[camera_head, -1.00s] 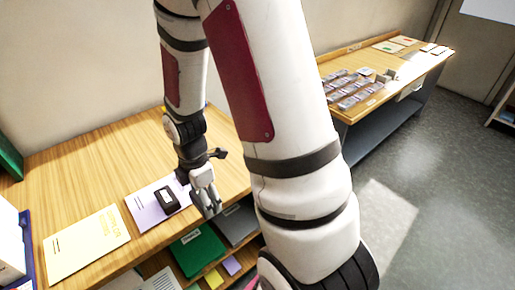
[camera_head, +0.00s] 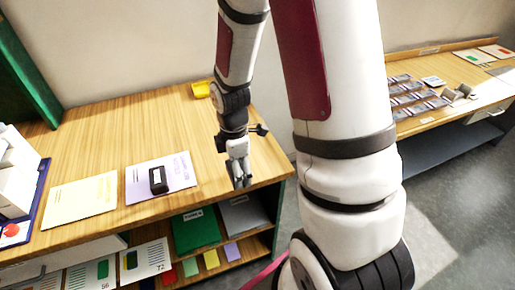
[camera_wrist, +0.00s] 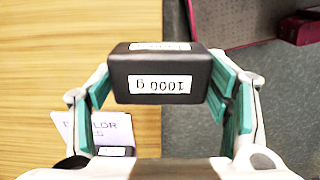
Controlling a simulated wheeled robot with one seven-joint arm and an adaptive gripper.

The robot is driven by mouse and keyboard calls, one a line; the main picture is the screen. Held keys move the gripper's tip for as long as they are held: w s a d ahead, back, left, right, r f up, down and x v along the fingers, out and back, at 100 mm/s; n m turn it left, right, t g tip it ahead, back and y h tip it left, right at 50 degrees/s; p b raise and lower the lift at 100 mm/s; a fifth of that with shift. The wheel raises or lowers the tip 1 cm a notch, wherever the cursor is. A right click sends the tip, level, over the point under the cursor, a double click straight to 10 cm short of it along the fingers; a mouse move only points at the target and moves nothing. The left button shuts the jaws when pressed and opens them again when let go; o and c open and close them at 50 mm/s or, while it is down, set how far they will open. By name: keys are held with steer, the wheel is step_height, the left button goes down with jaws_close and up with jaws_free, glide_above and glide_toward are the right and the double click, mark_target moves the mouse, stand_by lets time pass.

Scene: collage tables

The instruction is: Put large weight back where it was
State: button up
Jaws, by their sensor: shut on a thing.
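The large weight (camera_wrist: 160,77), a black block labelled "1000 g", is between the teal finger pads of my gripper (camera_wrist: 163,85) in the wrist view. The gripper is shut on it. In the head view my gripper (camera_head: 240,178) hangs near the right front edge of the wooden table (camera_head: 110,120), right of the lilac sheet (camera_head: 180,172). The held weight cannot be made out there. A second black block (camera_head: 158,181) lies on the lilac sheet. It shows partly at the lower left of the wrist view (camera_wrist: 115,151), behind a finger.
A yellow sheet (camera_head: 82,200) lies left of the lilac one. A yellow object (camera_head: 201,89) is at the table's back. Shelves below hold green (camera_head: 195,229) and grey (camera_head: 243,215) folders. A second table (camera_head: 440,118) with grey items stands right.

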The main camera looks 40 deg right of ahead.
steer(key=w+d, duration=0.2)
steer(key=d, duration=0.2)
steer(key=w+d+f, duration=0.1)
steer(key=w+d, duration=0.2)
steer(key=w+d+p, duration=0.1)
steer(key=w+d, duration=0.2)
steer(key=d, duration=0.1)
steer(key=shift+d+f, duration=0.15)
steer(key=shift+d, duration=0.2)
steer(key=shift+f+p, duration=0.35)
steer(key=shift+f, duration=1.4)
steer(key=shift+f, duration=0.1)
steer(key=o, duration=2)
steer(key=shift+s+a, duration=0.1)
steer(key=shift+c, duration=0.2)
